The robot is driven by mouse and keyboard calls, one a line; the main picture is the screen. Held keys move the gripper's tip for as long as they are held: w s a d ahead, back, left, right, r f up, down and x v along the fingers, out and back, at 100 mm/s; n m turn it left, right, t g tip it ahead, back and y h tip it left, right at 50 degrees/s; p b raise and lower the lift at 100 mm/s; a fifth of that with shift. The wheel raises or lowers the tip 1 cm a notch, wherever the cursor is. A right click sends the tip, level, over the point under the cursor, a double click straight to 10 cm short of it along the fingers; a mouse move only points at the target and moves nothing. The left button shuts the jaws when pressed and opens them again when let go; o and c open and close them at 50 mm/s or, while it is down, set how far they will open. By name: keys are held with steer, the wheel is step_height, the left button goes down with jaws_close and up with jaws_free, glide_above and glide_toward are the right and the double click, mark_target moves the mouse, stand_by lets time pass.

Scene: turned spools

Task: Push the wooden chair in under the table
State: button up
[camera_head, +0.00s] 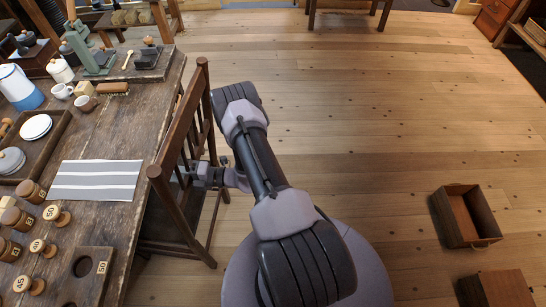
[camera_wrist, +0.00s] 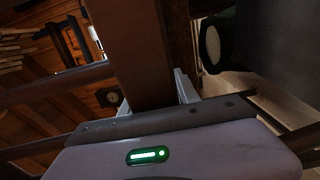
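The dark wooden chair (camera_head: 178,133) stands at the right edge of the wooden table (camera_head: 113,135), its slatted back turned to the open floor. The back's top rail runs close beside the table edge. Part of the seat shows between back and table; the rest is hidden. My gripper (camera_head: 190,174) is at the chair back, partly hidden by it in the head view. In the wrist view my gripper (camera_wrist: 155,98) has one pale finger on each side of an upright of the chair (camera_wrist: 138,50), which fills the space between them.
The table carries a striped cloth (camera_head: 97,181), numbered wooden spools, a tray (camera_head: 56,124), a jug (camera_head: 17,86) and cups. An open wooden crate (camera_head: 447,222) and a wooden box (camera_head: 497,290) stand on the floor at right. The middle floor is clear.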

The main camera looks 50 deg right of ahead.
steer(key=o, duration=0.5)
steer(key=shift+w+f, duration=0.15)
steer(key=shift+f, duration=0.1)
steer(key=shift+r, duration=0.15)
steer(key=v, duration=1.2)
steer(key=shift+p, duration=0.3)
